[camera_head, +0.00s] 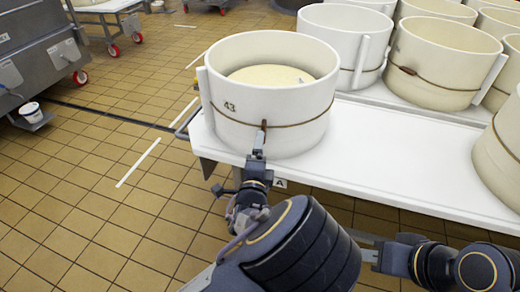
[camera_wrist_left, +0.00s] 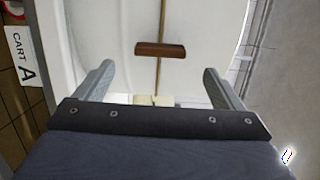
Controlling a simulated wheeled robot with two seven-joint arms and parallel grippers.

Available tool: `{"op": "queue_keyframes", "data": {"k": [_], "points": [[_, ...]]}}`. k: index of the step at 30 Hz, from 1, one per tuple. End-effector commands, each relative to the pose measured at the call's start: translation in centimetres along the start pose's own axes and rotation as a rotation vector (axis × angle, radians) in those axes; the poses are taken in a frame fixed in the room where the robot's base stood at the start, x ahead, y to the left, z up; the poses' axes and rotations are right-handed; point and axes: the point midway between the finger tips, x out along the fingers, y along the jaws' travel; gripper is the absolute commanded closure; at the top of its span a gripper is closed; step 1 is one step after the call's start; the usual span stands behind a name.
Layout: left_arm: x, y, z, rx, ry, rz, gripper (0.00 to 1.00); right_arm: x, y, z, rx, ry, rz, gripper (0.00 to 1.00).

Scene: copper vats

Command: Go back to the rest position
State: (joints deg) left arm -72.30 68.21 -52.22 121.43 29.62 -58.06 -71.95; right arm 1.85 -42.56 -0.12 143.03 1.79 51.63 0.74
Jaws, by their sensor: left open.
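A round white vat mould (camera_head: 270,95) marked 43 stands on the left end of a white cart top, with a pale yellowish mass (camera_head: 270,76) inside. A brown cord runs around it to a small wooden toggle (camera_head: 264,125), which also shows in the left wrist view (camera_wrist_left: 160,49). My left gripper (camera_head: 258,142) is at the mould's front, just below the toggle. In the left wrist view its fingers (camera_wrist_left: 158,82) are apart, with nothing held between them; the toggle lies beyond the tips. My right arm shows at the lower right; its gripper end (camera_head: 368,254) is partly hidden behind my left arm.
The cart top (camera_head: 400,150) has free room right of the mould. More white moulds (camera_head: 440,60) stand behind and right. A grey steel vat (camera_head: 40,55) on red-wheeled casters stands left, with a small white bucket (camera_head: 30,111). The tiled floor (camera_head: 90,190) at left is clear.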

Motion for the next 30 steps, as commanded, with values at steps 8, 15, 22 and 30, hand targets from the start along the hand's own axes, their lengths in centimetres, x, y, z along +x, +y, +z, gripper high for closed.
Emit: {"op": "queue_keyframes", "data": {"k": [8, 15, 22, 30], "points": [[0.0, 0.0, 0.0, 0.000, 0.000, 0.000, 0.10, 0.0, 0.0, 0.0, 0.000, 0.000, 0.000, 0.68], [0.0, 1.4, 2.5, -0.149, -0.063, 0.114, 0.10, 0.0, 0.0, 0.0, 0.000, 0.000, 0.000, 0.68], [-3.1, 5.0, 8.0, -0.730, -0.248, 0.492, 0.10, 0.0, 0.0, 0.0, 0.000, 0.000, 0.000, 0.68], [-10.2, 2.5, 10.7, -1.353, -0.371, 0.813, 0.10, 0.0, 0.0, 0.0, 0.000, 0.000, 0.000, 0.68]]}}
